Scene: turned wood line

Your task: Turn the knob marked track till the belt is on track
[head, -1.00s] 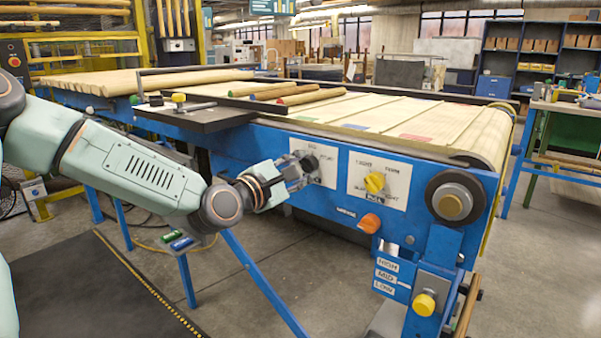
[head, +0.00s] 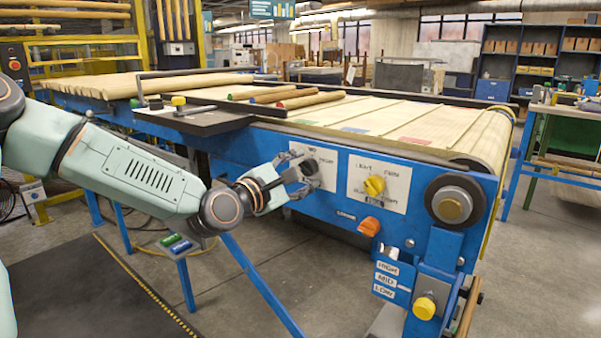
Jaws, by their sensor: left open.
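The blue conveyor (head: 330,214) carries a wide pale belt (head: 455,128) that wraps over its right end. A dark round knob (head: 310,167) sits on a white plate at the left of the front panel. My left gripper (head: 298,172) is open at this knob, one finger above and one below its left side; I cannot tell whether they touch it. A yellow knob (head: 374,185) sits on a larger white plate to the right. An orange knob (head: 369,226) is below it. The small lettering is too blurred to tell which knob is marked track. My right gripper is out of view.
A dark roller wheel (head: 455,201) juts out at the belt's right end, above a yellow knob (head: 425,308) and small level labels (head: 391,279). Turned rods (head: 285,95) lie on the conveyor. A small stand (head: 178,246) is below my arm. Floor at right is clear.

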